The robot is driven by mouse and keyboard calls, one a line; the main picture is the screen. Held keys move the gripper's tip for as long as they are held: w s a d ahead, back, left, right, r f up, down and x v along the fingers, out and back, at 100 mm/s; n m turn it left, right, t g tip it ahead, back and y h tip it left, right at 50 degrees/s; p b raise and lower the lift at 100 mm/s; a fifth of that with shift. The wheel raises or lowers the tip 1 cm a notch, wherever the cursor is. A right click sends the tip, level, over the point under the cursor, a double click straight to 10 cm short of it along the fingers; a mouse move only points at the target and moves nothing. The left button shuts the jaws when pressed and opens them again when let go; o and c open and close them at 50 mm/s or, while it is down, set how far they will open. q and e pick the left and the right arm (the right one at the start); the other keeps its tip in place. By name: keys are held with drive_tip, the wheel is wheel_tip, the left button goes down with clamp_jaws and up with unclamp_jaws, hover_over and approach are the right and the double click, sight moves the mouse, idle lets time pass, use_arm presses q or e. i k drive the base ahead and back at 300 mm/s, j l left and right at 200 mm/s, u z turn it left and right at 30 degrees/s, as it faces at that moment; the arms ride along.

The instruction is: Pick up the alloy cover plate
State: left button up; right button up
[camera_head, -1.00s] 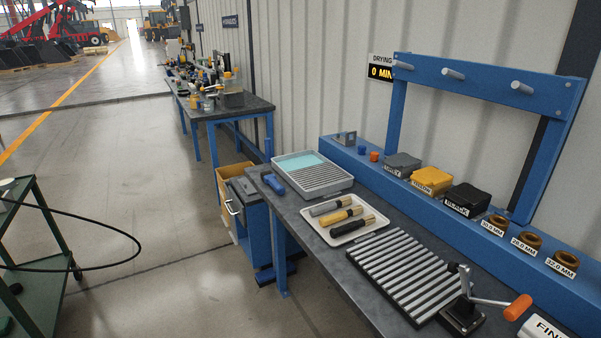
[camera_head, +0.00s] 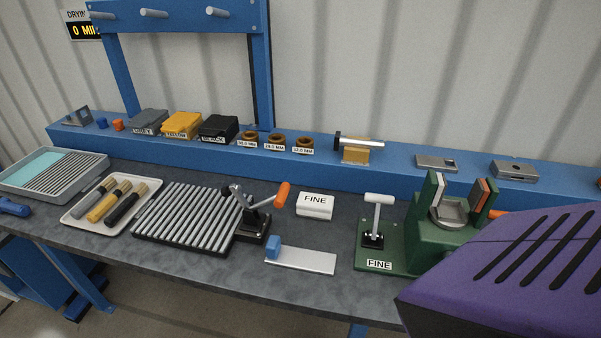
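No part is labelled as the alloy cover plate, so I cannot tell for certain which one it is. A grey metal plate with a hole (camera_head: 437,162) lies on the blue rail shelf right of centre. A second grey metal plate with a hole (camera_head: 514,170) lies further right on the same shelf. A flat pale metal strip with a blue block at one end (camera_head: 305,262) lies on the bench near its front edge. Neither gripper is in view.
The dark bench (camera_head: 190,265) holds a tray of brushes (camera_head: 78,211), a slatted rack (camera_head: 185,218), a white FINE block (camera_head: 315,205) and a green fixture (camera_head: 376,258). A purple slotted housing (camera_head: 510,270) covers the lower right. Labelled boxes (camera_head: 182,124) stand on the shelf.

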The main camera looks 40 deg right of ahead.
sight(313, 261)
drive_tip(key=z, duration=1.1)
